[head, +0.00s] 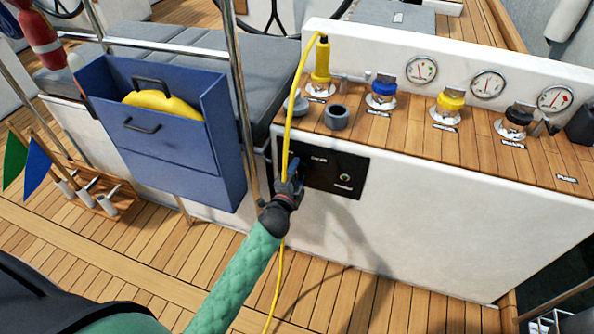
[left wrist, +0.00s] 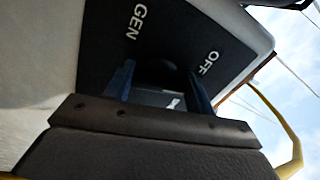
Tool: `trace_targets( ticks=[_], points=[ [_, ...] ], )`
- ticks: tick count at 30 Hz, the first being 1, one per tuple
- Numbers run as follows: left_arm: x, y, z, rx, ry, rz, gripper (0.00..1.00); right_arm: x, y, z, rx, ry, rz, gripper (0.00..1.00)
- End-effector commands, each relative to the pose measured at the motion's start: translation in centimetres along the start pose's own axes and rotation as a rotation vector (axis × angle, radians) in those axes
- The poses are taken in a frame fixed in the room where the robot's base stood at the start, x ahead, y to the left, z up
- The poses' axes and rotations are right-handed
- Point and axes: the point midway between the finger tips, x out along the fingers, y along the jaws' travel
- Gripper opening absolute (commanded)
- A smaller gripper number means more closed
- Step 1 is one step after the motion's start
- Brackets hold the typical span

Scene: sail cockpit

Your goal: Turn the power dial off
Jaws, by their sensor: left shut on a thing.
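The black power panel (head: 352,163) is set in the white cockpit side below the wooden ledge. It has white lettering and a small green light (head: 344,178). My left gripper (head: 291,172) is at the panel's left part and hides the dial there in the head view. In the left wrist view, the panel (left wrist: 100,50) carries the words GEN and OFF. The dark rounded dial (left wrist: 168,72) lies between the blue fingers of my left gripper (left wrist: 160,85), which is shut on it. Which mark the dial points to cannot be told. My right gripper is not in view.
A yellow cable (head: 288,120) runs from a yellow plug (head: 321,62) down past my left gripper to the deck. A metal post (head: 237,90) and a blue box (head: 190,165) stand to the left. Gauges and capped fittings line the ledge (head: 480,140).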

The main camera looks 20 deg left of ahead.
Motion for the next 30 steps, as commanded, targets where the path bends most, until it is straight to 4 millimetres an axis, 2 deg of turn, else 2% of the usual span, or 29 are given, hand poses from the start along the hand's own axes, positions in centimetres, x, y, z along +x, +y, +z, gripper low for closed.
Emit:
trace_targets(
  ticks=[6,15,30],
  points=[
    [0.0,0.0,0.0,-0.199,-0.002,0.002,0.32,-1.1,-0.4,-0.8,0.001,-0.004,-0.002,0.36],
    [0.0,0.1,0.0,-0.406,-0.003,0.003,0.32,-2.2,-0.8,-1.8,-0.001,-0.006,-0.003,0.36],
    [0.0,0.3,0.1,-0.527,-0.002,0.002,0.32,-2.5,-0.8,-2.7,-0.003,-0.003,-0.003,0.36]
  ],
)
